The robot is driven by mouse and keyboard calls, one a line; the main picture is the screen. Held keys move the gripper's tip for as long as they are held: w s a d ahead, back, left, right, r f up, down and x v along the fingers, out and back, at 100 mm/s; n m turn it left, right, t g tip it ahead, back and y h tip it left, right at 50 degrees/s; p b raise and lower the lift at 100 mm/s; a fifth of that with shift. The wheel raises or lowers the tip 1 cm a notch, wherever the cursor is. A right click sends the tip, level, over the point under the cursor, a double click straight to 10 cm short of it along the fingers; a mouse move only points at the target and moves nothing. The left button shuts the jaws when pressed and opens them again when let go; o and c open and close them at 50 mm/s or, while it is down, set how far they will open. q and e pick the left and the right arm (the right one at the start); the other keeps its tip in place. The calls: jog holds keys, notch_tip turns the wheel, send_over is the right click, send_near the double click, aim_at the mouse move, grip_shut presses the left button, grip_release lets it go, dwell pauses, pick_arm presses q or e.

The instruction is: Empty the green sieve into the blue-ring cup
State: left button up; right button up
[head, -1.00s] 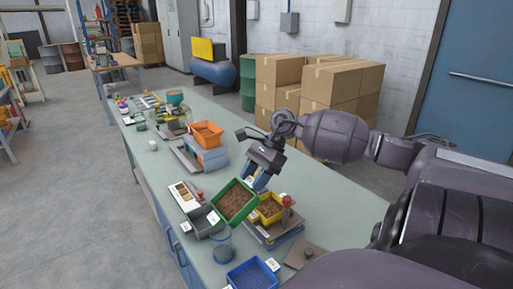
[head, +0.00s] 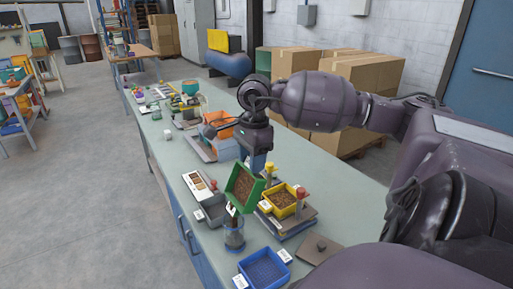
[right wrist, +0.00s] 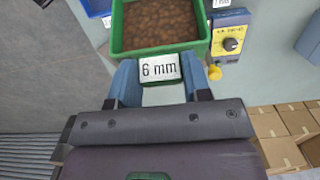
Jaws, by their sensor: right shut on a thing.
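The green sieve (head: 245,187) holds brown grains and is tilted steeply in the head view, with its low end towards the blue-ring cup (head: 234,241). The cup is clear, stands upright on the bench and sits just below the sieve. A small dark and white shape shows between sieve and cup; I cannot tell what it is. My right gripper (head: 258,160) is shut on the sieve's edge. In the right wrist view, its fingers (right wrist: 161,80) flank the "6 mm" label, and the sieve (right wrist: 117,30) still shows many grains. My left gripper is out of view.
A yellow sieve with grains (head: 283,198) sits on a stand just right of the green one. A grey bin (head: 214,211) is at left, a blue bin (head: 262,270) in front. An orange tray (head: 219,128) on a device stands farther back.

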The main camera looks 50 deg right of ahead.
jog(key=shift+w+a+r+h, duration=0.2)
jog(key=shift+w+a+h, duration=0.05)
jog(key=shift+a+h, duration=0.3)
jog(key=w+a+f+g+h+p, duration=0.1)
jog(key=a+g+h+p, duration=0.1)
jog(key=a+h, duration=0.3)
jog(key=w+a+f+g+h+p, duration=0.2)
jog(key=a+h+p, duration=0.3)
jog(key=a+h, duration=0.1)
jog(key=shift+w+a+f, duration=0.3)
jog(key=shift+a, duration=0.05)
dwell(0.9)
jog(key=shift+h, duration=0.25)
